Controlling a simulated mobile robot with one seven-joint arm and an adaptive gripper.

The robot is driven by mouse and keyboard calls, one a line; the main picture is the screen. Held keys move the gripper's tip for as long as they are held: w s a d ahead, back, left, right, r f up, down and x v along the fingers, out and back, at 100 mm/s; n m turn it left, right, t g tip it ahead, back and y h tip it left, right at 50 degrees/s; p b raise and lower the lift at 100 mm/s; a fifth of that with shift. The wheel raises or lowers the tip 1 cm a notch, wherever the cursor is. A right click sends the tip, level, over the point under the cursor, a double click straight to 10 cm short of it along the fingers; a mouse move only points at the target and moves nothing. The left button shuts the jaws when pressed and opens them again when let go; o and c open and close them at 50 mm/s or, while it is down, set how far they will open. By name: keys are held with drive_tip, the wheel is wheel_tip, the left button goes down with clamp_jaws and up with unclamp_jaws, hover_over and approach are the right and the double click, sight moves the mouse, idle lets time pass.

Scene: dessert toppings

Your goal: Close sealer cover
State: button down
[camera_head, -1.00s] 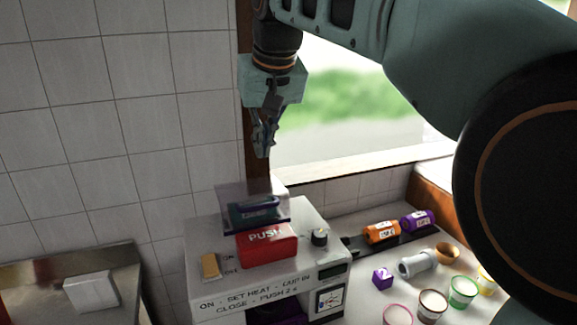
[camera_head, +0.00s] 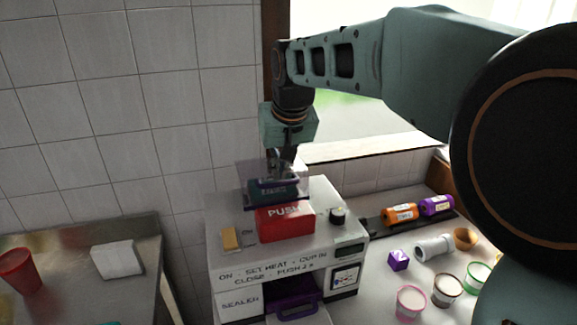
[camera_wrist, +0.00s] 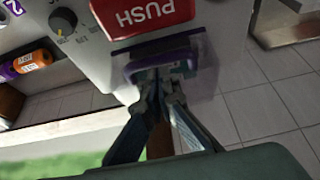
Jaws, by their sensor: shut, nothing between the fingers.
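The white sealer (camera_head: 225,262) stands on the counter with a red PUSH button (camera_head: 286,222) on top. Its see-through cover (camera_head: 246,176) stands raised behind the button, with a purple-edged handle. In the wrist view the cover (camera_wrist: 206,85) and its purple handle (camera_wrist: 155,60) lie just ahead of the fingers. My gripper (camera_head: 280,165) is shut and empty at the back of the raised cover, partly seen through it. In the wrist view the fingertips (camera_wrist: 160,98) are close to the handle; whether they touch it I cannot tell.
Orange (camera_head: 400,213) and purple (camera_head: 436,205) bottles lie to the right, with several cups in front. A steel side table (camera_head: 75,290) holds a red cup (camera_head: 19,271). The tiled wall is close behind.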

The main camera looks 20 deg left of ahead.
drive_tip(key=shift+f, duration=0.1)
idle(0.3)
drive_tip(key=s+f+b, duration=0.1)
drive_tip(key=d+f+b, duration=0.1)
drive_tip(key=b, duration=0.1)
drive_tip(key=shift+s+f, duration=0.35)
drive_tip(key=shift+f, duration=0.05)
drive_tip(key=shift+r, duration=0.2)
